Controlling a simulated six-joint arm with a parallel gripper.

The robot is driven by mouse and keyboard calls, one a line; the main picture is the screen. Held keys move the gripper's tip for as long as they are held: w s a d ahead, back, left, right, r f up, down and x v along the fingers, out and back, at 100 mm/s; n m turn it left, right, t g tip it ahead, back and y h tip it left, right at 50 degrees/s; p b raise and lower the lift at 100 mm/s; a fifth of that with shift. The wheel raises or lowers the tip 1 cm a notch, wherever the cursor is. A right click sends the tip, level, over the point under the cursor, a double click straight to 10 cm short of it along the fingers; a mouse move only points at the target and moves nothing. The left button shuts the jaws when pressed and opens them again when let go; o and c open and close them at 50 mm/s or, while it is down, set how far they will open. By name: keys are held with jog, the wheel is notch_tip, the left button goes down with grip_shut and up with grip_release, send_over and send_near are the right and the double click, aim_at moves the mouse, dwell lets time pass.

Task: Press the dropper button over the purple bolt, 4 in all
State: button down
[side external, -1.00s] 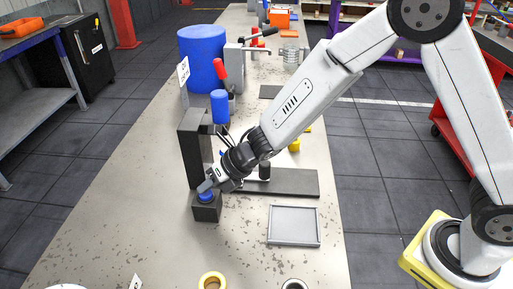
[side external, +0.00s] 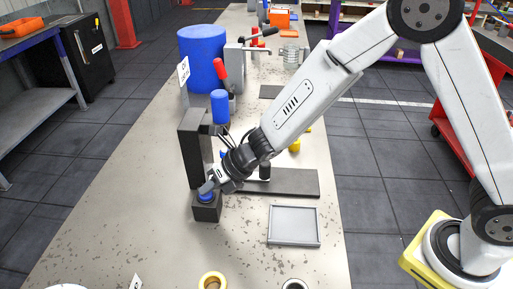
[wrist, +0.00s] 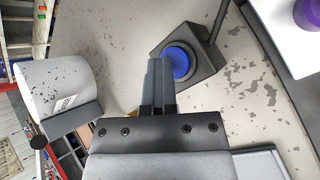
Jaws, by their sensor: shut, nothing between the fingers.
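My gripper (side external: 208,187) is shut and empty, its fingers pointing down at a blue round button (side external: 206,197) on a small dark box (side external: 207,213). The fingertips overlap the top of the button in the side view; I cannot tell whether they press it. In the wrist view the shut fingers (wrist: 160,72) reach the left edge of the button (wrist: 181,64). A purple round piece (wrist: 309,13), perhaps the purple bolt, lies on a white surface at the top right corner, partly cut off. I cannot make it out in the side view.
A tall dark column (side external: 191,150) stands just behind the button box. A dark flat bar (side external: 285,183) and a shallow grey tray (side external: 293,226) lie to the right. A large blue drum (side external: 202,55) stands farther back.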

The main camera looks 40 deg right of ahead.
aim_at(210, 193)
jog(key=shift+w+d+r, duration=0.1)
jog(key=shift+w+r, duration=0.1)
jog(key=shift+r, duration=0.7)
jog(key=shift+r, duration=0.15)
jog(key=shift+r, duration=2.4)
dwell(0.8)
jog(key=shift+r, duration=1.9)
jog(key=shift+f, duration=0.2)
jog(key=shift+f, duration=4.2)
